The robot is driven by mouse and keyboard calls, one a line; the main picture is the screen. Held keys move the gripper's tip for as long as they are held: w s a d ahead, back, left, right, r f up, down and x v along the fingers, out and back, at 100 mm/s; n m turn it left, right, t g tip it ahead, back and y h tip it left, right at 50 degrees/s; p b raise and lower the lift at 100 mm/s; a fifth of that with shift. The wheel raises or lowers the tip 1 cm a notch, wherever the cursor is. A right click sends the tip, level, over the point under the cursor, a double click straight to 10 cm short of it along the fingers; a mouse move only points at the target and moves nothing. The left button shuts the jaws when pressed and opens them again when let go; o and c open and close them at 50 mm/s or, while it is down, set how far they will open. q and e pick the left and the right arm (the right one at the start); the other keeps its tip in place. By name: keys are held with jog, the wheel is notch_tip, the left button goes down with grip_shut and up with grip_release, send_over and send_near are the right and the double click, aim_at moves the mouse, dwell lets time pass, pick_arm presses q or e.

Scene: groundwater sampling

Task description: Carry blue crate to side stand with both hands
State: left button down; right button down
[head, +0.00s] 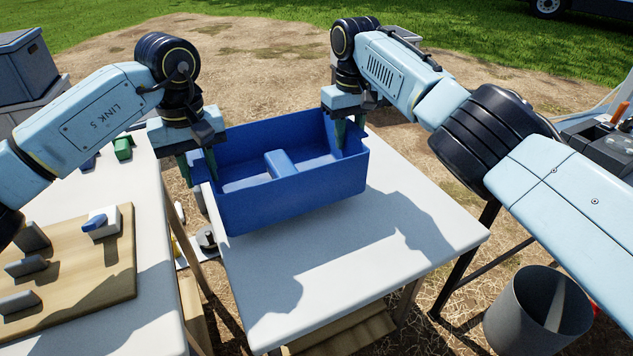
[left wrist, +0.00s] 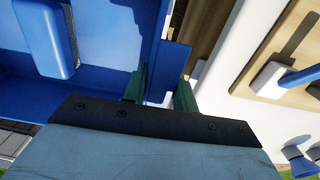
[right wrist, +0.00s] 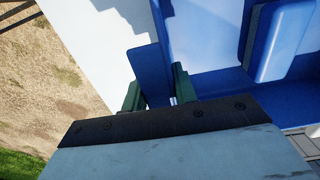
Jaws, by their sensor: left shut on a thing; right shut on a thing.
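The blue crate (head: 300,192) is open-topped, with a raised blue block inside, and seems empty otherwise. It is over the far part of a white-topped stand (head: 390,240), roughly level; whether its base touches the top is unclear. My left gripper (head: 200,166) is shut on the crate's left wall, with green fingers either side of a blue tab (left wrist: 168,72) in the left wrist view. My right gripper (head: 347,130) is shut on the far right end wall, its fingers astride a blue tab (right wrist: 150,68) in the right wrist view.
A white table (head: 150,290) at left, across a narrow gap, bears a wooden board (head: 70,275) with several grey blocks and a blue-and-white piece (head: 100,222). A grey bin (head: 538,315) stands on the ground at right. The stand's near part is clear.

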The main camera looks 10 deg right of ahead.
aim_at(348, 152)
pick_arm(q)
jog(key=shift+f, duration=0.1)
pick_arm(e)
jog(key=shift+f, duration=0.1)
